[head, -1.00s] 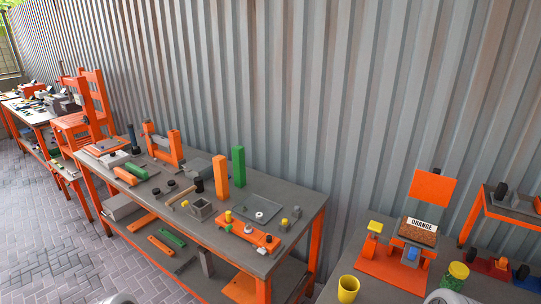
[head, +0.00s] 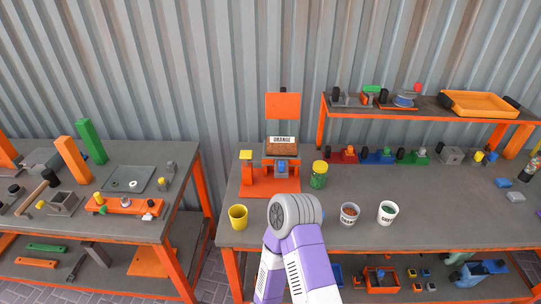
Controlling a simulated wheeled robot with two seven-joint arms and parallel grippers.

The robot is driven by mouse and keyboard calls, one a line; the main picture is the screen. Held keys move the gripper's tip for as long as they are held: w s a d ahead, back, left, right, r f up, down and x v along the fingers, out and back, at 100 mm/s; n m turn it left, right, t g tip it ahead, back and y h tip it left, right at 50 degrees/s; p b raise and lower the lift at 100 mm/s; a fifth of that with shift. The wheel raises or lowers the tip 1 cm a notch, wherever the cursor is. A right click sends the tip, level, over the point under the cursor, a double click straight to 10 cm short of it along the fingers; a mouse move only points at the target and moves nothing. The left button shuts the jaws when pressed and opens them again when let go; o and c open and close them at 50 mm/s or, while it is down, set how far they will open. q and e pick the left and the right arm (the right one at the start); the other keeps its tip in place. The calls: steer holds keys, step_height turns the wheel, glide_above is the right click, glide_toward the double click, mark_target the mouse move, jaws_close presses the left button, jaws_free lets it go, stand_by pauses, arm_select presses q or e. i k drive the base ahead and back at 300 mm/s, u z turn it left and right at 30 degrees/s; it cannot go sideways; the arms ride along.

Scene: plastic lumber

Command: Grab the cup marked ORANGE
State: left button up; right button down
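A white cup (head: 349,214) with brown contents and dark lettering stands upright on the right workbench, just right of my arm. A second white lettered cup (head: 387,212) with dark green contents stands to its right. The lettering on both is too small to read surely. A plain yellow cup (head: 238,217) stands near the bench's front left corner. One purple and grey arm of mine reaches up at the bottom centre, left of the white cups. Neither gripper shows.
A raised shelf (head: 440,108) with an orange tray (head: 486,104) is at the back right. The bench top right of the white cups is mostly clear. Another workbench (head: 140,205) stands left, across a gap.

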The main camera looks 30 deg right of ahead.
mark_target(350, 212)
steer(key=z, duration=4.35)
steer(key=i, duration=1.55)
steer(key=u, duration=3.05)
